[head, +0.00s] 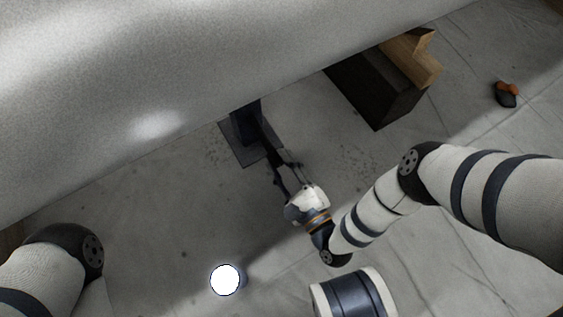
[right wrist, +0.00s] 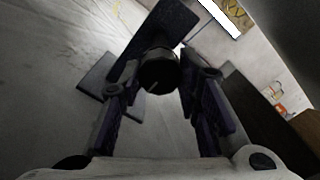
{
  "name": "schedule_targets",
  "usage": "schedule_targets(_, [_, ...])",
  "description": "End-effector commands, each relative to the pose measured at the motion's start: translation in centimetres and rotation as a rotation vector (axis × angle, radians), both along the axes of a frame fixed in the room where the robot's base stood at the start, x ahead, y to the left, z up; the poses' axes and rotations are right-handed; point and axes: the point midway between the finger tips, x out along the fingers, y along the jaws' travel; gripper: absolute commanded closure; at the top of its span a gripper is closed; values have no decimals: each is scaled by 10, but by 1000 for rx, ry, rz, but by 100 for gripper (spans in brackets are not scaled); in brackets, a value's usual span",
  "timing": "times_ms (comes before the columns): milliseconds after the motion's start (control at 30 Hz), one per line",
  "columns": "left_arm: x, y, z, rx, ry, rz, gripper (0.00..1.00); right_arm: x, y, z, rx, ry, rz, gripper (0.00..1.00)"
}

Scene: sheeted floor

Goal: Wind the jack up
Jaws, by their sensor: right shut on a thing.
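The jack (head: 246,124) is dark and stands on a flat dark base plate (head: 240,152), partly under a large grey body. Its upper part is hidden in the head view. In the right wrist view the jack's dark column (right wrist: 165,28) rises behind a round dark end piece (right wrist: 158,72). My right gripper (head: 279,168) reaches to the jack from the lower right. In the right wrist view its fingers (right wrist: 160,88) stand on both sides of the round piece, shut on what looks like the jack's crank. My left gripper is out of view.
The large grey body (head: 150,80) overhangs the upper left. A dark block (head: 370,92) with wooden pieces (head: 408,55) stands right of the jack. A small black and orange object (head: 506,94) lies farther right. A bright white disc (head: 225,279) is at the lower middle. The sheeted floor between is clear.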

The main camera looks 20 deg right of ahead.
Motion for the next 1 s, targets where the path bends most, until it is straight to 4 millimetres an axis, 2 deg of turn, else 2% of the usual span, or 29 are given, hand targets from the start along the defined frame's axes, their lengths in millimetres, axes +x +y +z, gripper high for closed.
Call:
schedule_targets(133, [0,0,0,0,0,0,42,-1,1,0,1,1,2,97])
schedule_targets(167, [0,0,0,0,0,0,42,-1,1,0,1,1,2,65])
schedule_targets(233, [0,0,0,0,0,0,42,-1,1,0,0,0,2,49])
schedule_targets(567, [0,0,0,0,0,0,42,-4,0,0,-1,1,2,49])
schedule_targets(667, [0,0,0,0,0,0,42,-21,-3,-1,-2,5,2,49])
schedule_targets(900, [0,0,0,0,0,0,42,-85,-16,-1,-1,4,2,49])
schedule_targets(1000, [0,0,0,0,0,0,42,-104,-20,-1,-1,3,1,49])
